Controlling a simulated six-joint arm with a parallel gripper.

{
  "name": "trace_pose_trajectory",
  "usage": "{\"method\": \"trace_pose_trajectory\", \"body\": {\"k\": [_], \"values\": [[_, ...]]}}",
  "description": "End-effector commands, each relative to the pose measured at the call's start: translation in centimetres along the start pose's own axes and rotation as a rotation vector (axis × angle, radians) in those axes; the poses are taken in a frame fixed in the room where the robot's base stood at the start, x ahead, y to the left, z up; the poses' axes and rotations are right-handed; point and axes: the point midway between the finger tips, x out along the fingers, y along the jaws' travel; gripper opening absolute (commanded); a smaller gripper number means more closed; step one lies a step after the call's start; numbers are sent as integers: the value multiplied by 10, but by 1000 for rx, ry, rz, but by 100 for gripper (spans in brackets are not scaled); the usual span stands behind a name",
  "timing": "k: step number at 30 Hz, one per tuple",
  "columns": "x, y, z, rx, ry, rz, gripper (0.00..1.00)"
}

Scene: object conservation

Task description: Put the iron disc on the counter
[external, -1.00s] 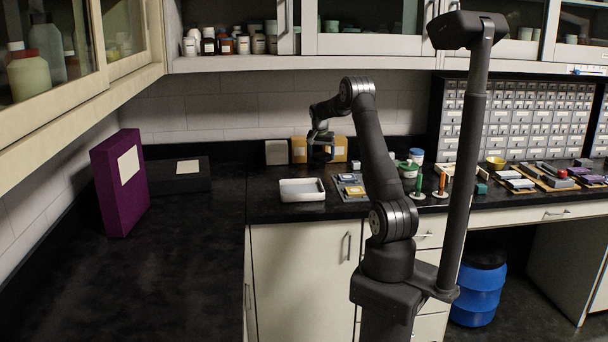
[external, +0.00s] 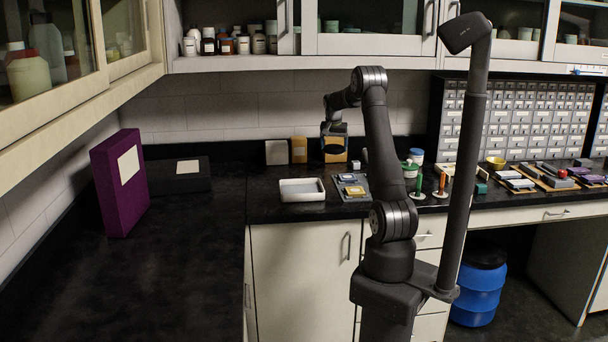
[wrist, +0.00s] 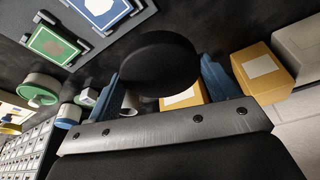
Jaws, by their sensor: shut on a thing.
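The iron disc (wrist: 152,62) is a thick, dark, round piece in the wrist view. It sits between the two blue-grey fingers of my gripper (wrist: 163,85), which is shut on it. In the external view my gripper (external: 332,131) is above the back of the black counter (external: 268,206), in front of a yellow box.
A white tray (external: 302,196) and a grey board with framed coloured plates (external: 352,188) lie near the front edge. Yellow boxes (external: 299,150) and a grey box (external: 276,152) stand along the wall. Jars and candle-like sticks (external: 419,186) are to the right. The left counter has free room.

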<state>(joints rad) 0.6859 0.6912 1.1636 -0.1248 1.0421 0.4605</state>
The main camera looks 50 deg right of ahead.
Motion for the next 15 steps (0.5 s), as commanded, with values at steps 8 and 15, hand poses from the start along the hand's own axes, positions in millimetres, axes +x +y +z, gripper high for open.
{"method": "trace_pose_trajectory", "body": {"k": [8,15], "values": [[-21,-85,61,-296,5,-86,23],[-45,-161,142,-630,5,-178,23]]}}
